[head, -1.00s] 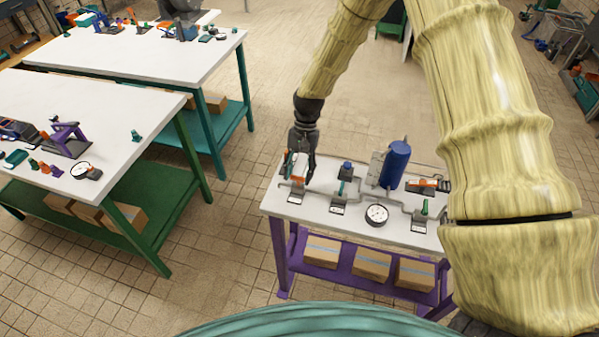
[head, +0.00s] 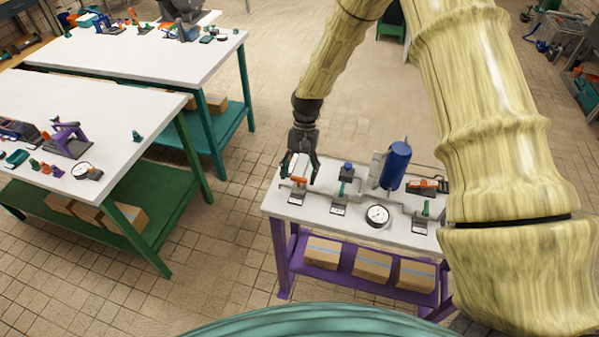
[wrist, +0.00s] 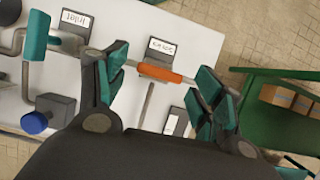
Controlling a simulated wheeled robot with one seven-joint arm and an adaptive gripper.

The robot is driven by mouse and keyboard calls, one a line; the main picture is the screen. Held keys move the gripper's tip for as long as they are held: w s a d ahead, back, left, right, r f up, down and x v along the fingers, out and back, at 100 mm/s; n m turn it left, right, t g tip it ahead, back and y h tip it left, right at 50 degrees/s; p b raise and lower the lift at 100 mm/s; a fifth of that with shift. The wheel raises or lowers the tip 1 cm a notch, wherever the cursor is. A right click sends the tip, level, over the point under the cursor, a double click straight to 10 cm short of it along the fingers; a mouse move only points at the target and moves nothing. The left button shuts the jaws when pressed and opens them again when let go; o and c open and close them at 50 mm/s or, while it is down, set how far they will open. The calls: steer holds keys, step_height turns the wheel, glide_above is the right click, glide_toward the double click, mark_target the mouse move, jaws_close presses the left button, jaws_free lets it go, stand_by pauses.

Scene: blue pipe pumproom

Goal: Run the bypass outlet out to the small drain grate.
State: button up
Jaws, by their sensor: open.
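On the purple-framed bench stands a grey pipe rig with an orange valve handle (head: 299,181) at its left end. The handle also shows in the wrist view (wrist: 158,73), lying between my spread fingers. My gripper (head: 300,172) is open over this handle, one teal-padded finger on each side, with gaps to it; its fingertips also frame it in the wrist view (wrist: 162,80). A label (wrist: 160,46) beside the handle is too blurred to read. I cannot make out which part is the bypass outlet or the small drain grate.
The rig also carries a blue knob (wrist: 34,123), a green handle (wrist: 36,36), a label reading "Inlet" (wrist: 76,20), a blue cylinder (head: 396,165) and a round gauge (head: 377,216). Boxes sit on the purple shelf (head: 345,268). White tables (head: 120,120) stand left; tiled floor lies between.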

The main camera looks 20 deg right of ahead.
steer(key=v, duration=1.2)
steer(key=shift+s, duration=0.15)
stand_by(0.3)
